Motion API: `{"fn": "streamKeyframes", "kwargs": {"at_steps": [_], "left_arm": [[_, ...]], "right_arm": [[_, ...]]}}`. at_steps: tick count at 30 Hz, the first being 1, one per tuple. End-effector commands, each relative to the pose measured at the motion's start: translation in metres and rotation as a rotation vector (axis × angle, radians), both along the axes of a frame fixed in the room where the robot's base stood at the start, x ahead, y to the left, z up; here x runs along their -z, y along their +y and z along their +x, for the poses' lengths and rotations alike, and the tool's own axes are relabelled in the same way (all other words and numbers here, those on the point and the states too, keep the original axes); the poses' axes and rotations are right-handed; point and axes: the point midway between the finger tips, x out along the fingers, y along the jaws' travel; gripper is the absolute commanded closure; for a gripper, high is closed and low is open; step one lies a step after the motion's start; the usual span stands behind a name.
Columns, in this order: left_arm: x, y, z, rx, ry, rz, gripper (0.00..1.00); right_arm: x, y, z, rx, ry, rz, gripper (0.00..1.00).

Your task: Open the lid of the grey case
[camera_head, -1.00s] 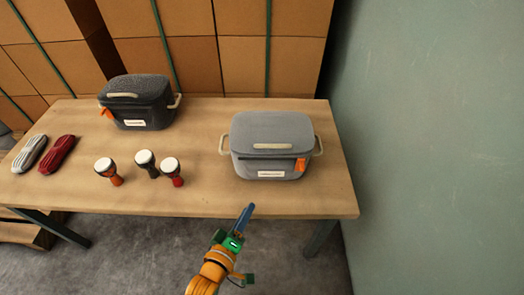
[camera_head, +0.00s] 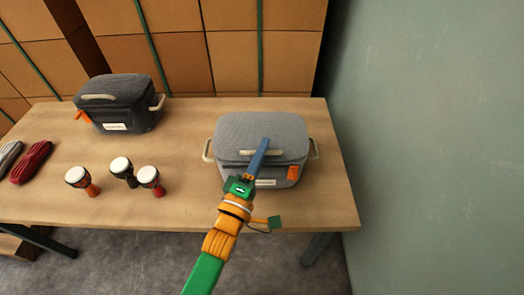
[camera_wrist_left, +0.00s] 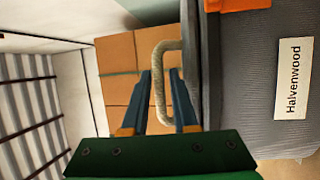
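The grey case (camera_head: 262,128) stands on the right of the table in the head view, its lid shut. A pale handle (camera_head: 228,153) is on the lid's front, partly hidden by my gripper. My left gripper (camera_head: 264,142) reaches over the case front at this handle. In the left wrist view, my left gripper (camera_wrist_left: 160,72) has its fingers apart, with the outer bar of the pale handle (camera_wrist_left: 158,85) showing in the gap. Contact cannot be told. The case's front with its "Halvenwood" label (camera_wrist_left: 292,80) is at the right. My right gripper is not in view.
A dark case (camera_head: 122,106) stands at the back left of the table (camera_head: 190,211). Several small goblet drums (camera_head: 122,168) stand left of the grey case. A red rope bundle (camera_head: 32,161) lies farther left. A green wall (camera_head: 430,140) is at the right.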

Motion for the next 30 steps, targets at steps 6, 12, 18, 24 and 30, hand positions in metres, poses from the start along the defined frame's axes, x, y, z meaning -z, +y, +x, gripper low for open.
{"fn": "streamKeyframes", "kwargs": {"at_steps": [6,12,18,24,30], "left_arm": [[0.0002,0.0002,-0.0002,0.000,0.001,0.000,0.92],[0.0005,0.0003,-0.0003,0.000,0.001,0.000,1.00],[0.0005,0.0003,-0.0004,0.000,0.001,0.000,1.00],[0.0006,0.0003,-0.0004,0.000,0.001,0.001,1.00],[0.0006,0.0003,-0.0004,0.000,0.001,0.001,1.00]], "right_arm": [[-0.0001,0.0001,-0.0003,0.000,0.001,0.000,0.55],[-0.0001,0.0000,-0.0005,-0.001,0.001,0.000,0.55],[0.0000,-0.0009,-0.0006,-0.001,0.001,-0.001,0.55],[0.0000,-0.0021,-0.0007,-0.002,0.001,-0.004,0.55],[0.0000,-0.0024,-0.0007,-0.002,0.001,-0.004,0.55]]}}
